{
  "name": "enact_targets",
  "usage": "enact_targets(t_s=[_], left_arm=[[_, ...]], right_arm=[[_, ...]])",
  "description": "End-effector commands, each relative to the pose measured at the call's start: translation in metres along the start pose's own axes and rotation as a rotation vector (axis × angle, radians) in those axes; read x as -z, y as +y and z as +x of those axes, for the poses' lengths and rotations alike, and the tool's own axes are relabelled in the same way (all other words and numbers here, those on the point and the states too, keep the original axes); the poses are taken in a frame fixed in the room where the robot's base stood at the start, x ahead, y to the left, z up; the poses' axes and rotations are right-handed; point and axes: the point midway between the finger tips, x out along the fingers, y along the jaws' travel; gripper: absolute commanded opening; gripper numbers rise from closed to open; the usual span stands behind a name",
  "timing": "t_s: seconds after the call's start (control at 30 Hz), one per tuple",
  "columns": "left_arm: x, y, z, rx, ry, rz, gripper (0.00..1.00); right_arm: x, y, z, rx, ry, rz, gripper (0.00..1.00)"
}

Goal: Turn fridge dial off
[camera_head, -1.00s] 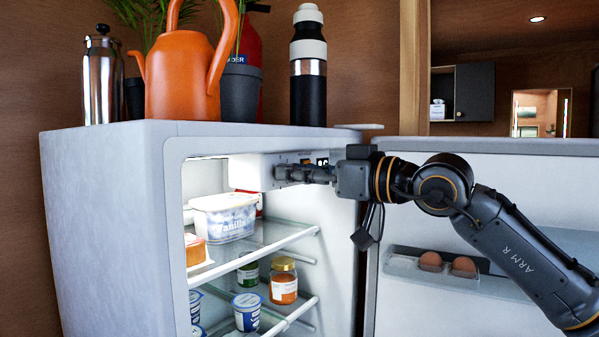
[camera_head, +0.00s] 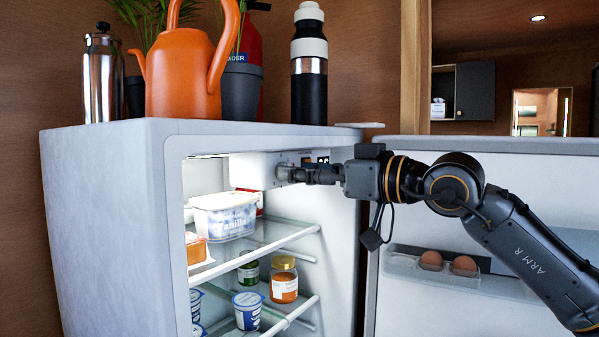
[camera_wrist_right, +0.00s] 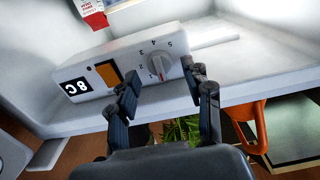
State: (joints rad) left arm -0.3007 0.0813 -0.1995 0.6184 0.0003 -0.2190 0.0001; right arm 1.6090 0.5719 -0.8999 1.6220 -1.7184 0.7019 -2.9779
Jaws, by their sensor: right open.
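The fridge (camera_head: 105,200) stands open, with its door (camera_head: 480,180) swung out to the right. Its white control box (camera_head: 252,170) is under the top, inside. In the right wrist view the control box (camera_wrist_right: 107,72) carries a round grey dial (camera_wrist_right: 160,66) with a red mark and numbers around it, an orange switch and a display reading 8C. My right gripper (camera_head: 283,174) reaches in from the right to the box. In the wrist view my right gripper (camera_wrist_right: 162,82) is open, its fingers apart with the dial just beyond and between them. Contact cannot be told. My left gripper is not in view.
Fridge shelves hold a vanilla tub (camera_head: 224,215), a jar (camera_head: 284,280) and yogurt cups (camera_head: 247,311). Eggs (camera_head: 447,263) sit in the door rack. A watering can (camera_head: 183,75), a press pot (camera_head: 103,75) and a flask (camera_head: 309,65) stand on top.

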Motion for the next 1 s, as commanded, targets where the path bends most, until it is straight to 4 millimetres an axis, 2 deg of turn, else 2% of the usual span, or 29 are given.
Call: enact_targets(t_s=[0.3, 0.5, 0.7, 1.0], left_arm=[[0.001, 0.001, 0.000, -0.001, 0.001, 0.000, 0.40], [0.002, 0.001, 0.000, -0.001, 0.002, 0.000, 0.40], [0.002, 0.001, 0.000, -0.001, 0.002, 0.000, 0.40], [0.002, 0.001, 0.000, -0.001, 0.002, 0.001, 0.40]], right_arm=[[-0.001, 0.002, -0.067, -0.004, 0.001, 0.000, 0.50], [-0.001, 0.001, -0.097, -0.003, -0.001, -0.001, 0.50], [-0.001, 0.000, -0.107, 0.000, -0.001, 0.000, 0.50], [-0.002, -0.002, -0.106, 0.009, 0.003, 0.016, 0.50]])
